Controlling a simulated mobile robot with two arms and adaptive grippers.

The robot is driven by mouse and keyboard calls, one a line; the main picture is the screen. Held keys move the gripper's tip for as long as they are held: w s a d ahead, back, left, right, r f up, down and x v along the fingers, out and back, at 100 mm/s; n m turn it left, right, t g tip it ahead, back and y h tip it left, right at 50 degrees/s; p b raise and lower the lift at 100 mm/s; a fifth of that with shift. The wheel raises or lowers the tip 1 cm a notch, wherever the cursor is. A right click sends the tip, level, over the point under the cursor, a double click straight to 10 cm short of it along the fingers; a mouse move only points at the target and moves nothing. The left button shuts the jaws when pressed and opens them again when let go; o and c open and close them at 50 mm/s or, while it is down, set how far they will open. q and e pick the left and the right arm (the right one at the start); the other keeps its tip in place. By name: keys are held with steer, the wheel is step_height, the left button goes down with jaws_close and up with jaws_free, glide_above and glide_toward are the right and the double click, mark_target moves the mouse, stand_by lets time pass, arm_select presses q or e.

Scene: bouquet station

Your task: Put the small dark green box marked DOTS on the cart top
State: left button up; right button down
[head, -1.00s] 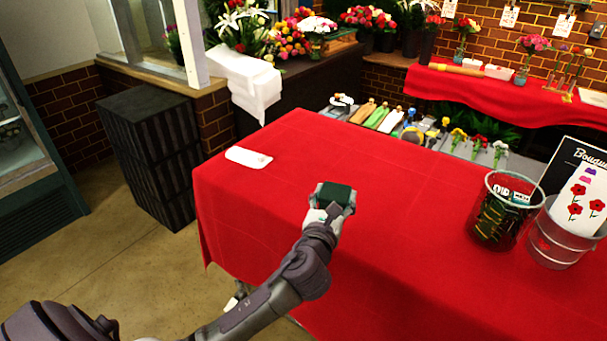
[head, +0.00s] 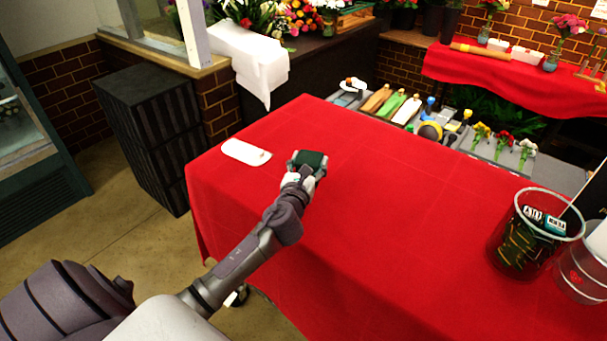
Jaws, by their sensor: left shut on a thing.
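A small dark green box (head: 309,158) is between the fingers of my left gripper (head: 307,163). The gripper is shut on it above the red-covered table (head: 390,230), near the white plate; I cannot tell how high it is held. Any marking on the box is too small to read. A dark ribbed block-shaped stand (head: 148,125) is on the floor left of the table; I cannot tell if it is the cart. My right gripper is not in view.
A white oblong plate (head: 246,152) lies at the table's left end. Trays of tools and flowers lie beyond the far edge. The table's middle is clear.

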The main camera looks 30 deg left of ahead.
arm_select(q)
steer(key=shift+a+f, duration=0.5)
steer(key=shift+a, duration=0.25)
steer(key=f, duration=0.1)
steer(key=f+b, duration=0.1)
steer(key=f, duration=0.1)
steer(key=shift+s+f, duration=0.15)
steer(key=shift+s, duration=0.1)
steer(key=shift+w+f, duration=0.15)
steer(key=shift+f, duration=0.15)
steer(key=shift+b, duration=0.3)
steer(key=shift+f, duration=0.2)
steer(key=o, duration=1.2)
steer(key=shift+r, duration=0.2)
